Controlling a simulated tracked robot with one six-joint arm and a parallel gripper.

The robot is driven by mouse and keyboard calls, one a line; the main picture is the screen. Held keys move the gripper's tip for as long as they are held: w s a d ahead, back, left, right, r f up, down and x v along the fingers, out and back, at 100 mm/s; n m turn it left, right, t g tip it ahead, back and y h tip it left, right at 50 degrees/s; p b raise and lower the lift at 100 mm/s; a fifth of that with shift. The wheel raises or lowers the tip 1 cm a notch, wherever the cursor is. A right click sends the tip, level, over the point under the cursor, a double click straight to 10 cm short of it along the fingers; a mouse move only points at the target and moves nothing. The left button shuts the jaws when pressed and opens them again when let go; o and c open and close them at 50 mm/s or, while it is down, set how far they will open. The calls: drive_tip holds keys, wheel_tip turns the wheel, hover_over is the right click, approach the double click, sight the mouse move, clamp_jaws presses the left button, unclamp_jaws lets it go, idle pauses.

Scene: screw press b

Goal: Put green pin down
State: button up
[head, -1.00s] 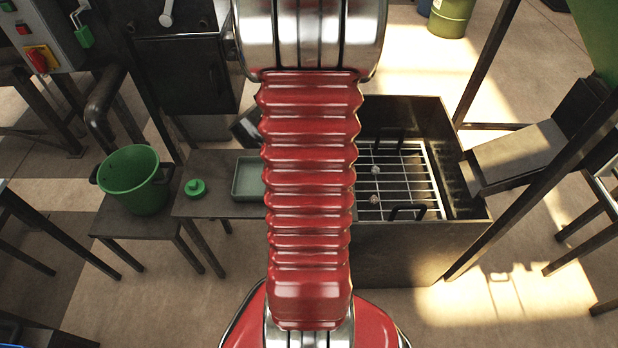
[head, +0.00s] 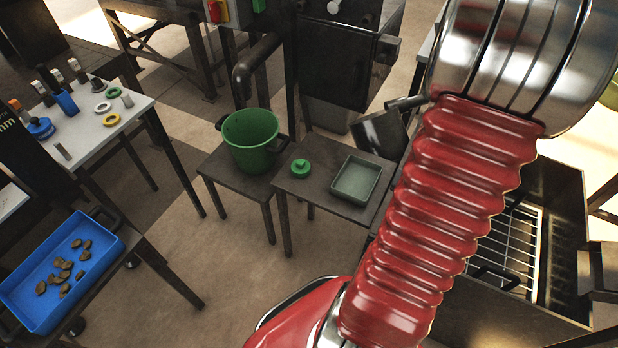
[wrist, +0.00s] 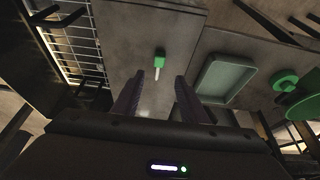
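The green pin (wrist: 160,62), with a green head and a pale shaft, shows in the wrist view against the dark tabletop (wrist: 165,28). It is between the grate and the grey-green tray (wrist: 224,78). My gripper (wrist: 158,88) is open, its two dark fingers apart, with nothing seen between them. The pin appears just beyond the fingertips, in line with the gap. I cannot tell whether the pin lies flat or stands. In the head view my red arm covers the pin and the gripper; the tray (head: 356,181) shows left of the arm.
A green round lid-like piece (head: 301,168) sits left of the tray, and a green pot (head: 250,139) stands on a lower table. A box with a metal grate (head: 507,250) is to the right. A blue tray of brown pieces (head: 40,300) is at far left.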

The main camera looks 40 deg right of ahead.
drive_tip(key=w+a+r+n+t+y, duration=0.25)
drive_tip(key=w+a+r+n, duration=0.35)
drive_tip(key=w+a+r, duration=1)
drive_tip(key=s+a+r+n, duration=0.2)
drive_tip(key=a+r, duration=0.1)
drive_tip(key=a, duration=0.4)
drive_tip(key=s+a+r+n+y, duration=0.1)
drive_tip(key=s+a+r+n, duration=0.1)
drive_tip(key=a+r, duration=0.2)
drive_tip(key=s+a+r+n+t, duration=0.1)
drive_tip(key=s+a+r+n, duration=0.1)
drive_tip(key=a, duration=0.8)
wheel_tip(320, 180, up, 2)
drive_tip(key=shift+s+a+r+n, duration=0.1)
drive_tip(key=shift+s+a+n, duration=0.2)
drive_tip(key=shift+s, duration=0.2)
drive_tip(key=shift+y, duration=0.25)
